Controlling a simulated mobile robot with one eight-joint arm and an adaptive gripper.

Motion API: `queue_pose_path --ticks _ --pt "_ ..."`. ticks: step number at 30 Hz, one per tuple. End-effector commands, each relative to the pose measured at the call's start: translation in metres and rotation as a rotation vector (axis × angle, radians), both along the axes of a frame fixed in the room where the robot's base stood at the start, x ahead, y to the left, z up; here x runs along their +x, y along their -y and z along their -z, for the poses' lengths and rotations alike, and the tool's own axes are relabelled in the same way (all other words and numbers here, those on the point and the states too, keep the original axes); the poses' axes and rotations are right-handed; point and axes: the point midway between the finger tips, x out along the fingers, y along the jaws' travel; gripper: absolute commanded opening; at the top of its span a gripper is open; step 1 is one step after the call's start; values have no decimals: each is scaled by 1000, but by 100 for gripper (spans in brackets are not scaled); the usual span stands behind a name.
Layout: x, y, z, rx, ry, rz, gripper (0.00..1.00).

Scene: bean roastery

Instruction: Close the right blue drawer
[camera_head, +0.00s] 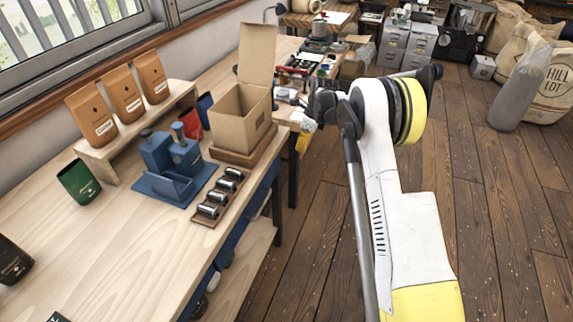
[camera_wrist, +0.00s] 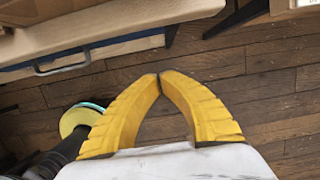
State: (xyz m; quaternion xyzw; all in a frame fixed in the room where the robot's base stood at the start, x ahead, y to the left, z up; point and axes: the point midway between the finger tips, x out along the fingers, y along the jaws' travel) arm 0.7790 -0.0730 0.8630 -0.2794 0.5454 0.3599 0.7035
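A blue drawer front (camera_head: 265,188) shows below the front edge of the wooden table in the head view, mostly hidden by the tabletop.
The table (camera_head: 120,235) holds an open cardboard box (camera_head: 240,115), a blue device (camera_head: 172,160), a rack of small cylinders (camera_head: 218,196) and coffee bags (camera_head: 122,93). A dark table leg (camera_wrist: 235,18) stands near the drawer.

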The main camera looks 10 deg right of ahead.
Motion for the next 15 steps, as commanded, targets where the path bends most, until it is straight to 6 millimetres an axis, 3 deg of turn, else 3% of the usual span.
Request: queue_pose_path --ticks 2,5,9,12,15 --pt "-16 -23 0 7 7 -6 0" --pt "-54 -67 2 23 23 -10 0" --pt "-137 -129 5 55 47 -9 0" --pt "-197 -159 6 76 61 -8 0" --pt "-243 -177 7 93 70 -6 0"
